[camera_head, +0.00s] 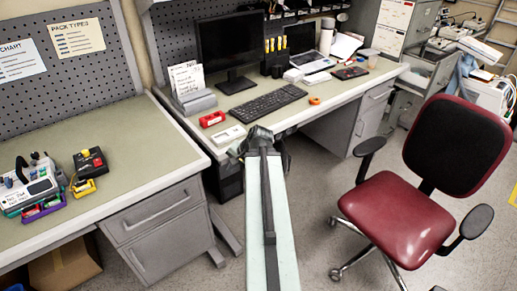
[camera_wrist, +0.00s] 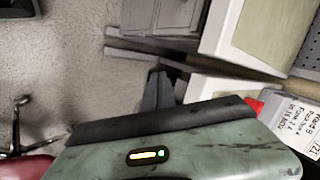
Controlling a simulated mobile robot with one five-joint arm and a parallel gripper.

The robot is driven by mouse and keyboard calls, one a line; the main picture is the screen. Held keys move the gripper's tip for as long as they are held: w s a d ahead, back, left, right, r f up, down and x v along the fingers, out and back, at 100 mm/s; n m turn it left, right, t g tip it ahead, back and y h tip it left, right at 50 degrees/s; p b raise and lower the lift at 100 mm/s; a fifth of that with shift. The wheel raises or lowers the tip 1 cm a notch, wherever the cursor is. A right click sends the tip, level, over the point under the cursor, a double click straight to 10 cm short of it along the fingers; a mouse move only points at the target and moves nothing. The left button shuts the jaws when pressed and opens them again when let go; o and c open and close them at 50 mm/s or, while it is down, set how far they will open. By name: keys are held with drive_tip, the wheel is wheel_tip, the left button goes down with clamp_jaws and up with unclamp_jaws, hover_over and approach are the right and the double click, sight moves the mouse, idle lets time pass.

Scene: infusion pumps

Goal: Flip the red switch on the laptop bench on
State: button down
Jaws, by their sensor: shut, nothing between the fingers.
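A small red block with a pale marking (camera_head: 212,119), which looks like the red switch, sits near the front left of the laptop bench (camera_head: 150,130). Its on or off position is too small to tell. A sliver of red (camera_wrist: 253,104) shows in the wrist view, mostly hidden behind my arm's housing. My gripper (camera_head: 257,131) is at the bench's front edge, to the right of and slightly below the red block in the head view, apart from it.
A white labelled piece (camera_head: 228,135) lies between the red block and my gripper. A keyboard (camera_head: 262,104), monitor (camera_head: 230,45) and open laptop (camera_head: 310,62) stand behind. A red chair (camera_head: 408,215) is on the right. Open floor lies between chair and bench.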

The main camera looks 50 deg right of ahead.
drive_tip(key=s+d+r+m+t+h, duration=0.1)
drive_tip(key=s+d+r+m, duration=0.1)
drive_tip(key=s+d, duration=0.3)
drive_tip(key=s+d+r+m+t+h, duration=0.1)
drive_tip(key=s+d+r+m, duration=0.1)
drive_tip(key=s+d, duration=0.3)
drive_tip(key=d+m, duration=0.1)
drive_tip(key=d, duration=0.2)
drive_tip(key=shift+s+m+h+p, duration=0.3)
drive_tip(key=shift+p, duration=0.1)
drive_tip(key=shift+d, duration=0.1)
